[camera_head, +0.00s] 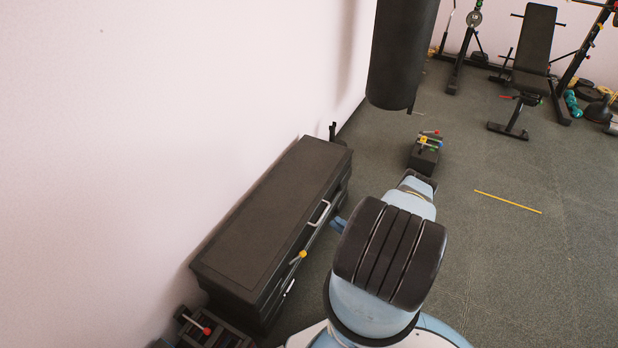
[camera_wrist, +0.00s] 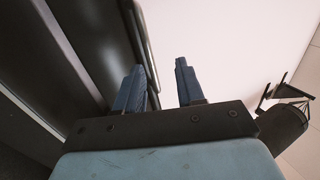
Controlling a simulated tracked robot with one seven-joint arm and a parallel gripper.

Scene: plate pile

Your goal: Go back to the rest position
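My arm stands in the middle foreground of the head view, beside a low black chest (camera_head: 275,205) with handles on its front. A small blue part of mine shows near the chest front; whether it is a fingertip is unclear. In the wrist view my gripper (camera_wrist: 160,90) has two blue fingers spread apart with nothing visibly clamped. A dark bar-shaped handle (camera_wrist: 145,45) runs down the picture close to the left finger. I cannot tell its depth from the finger. The dark front of the furniture fills the left of that view.
A black punching bag (camera_head: 400,50) hangs beyond the arm. A small black block (camera_head: 424,160) with coloured items stands below it. A yellow stick (camera_head: 508,202) lies on the floor at right. A bench (camera_head: 534,55) stands at back right. The right floor is mostly clear; a white wall borders the left.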

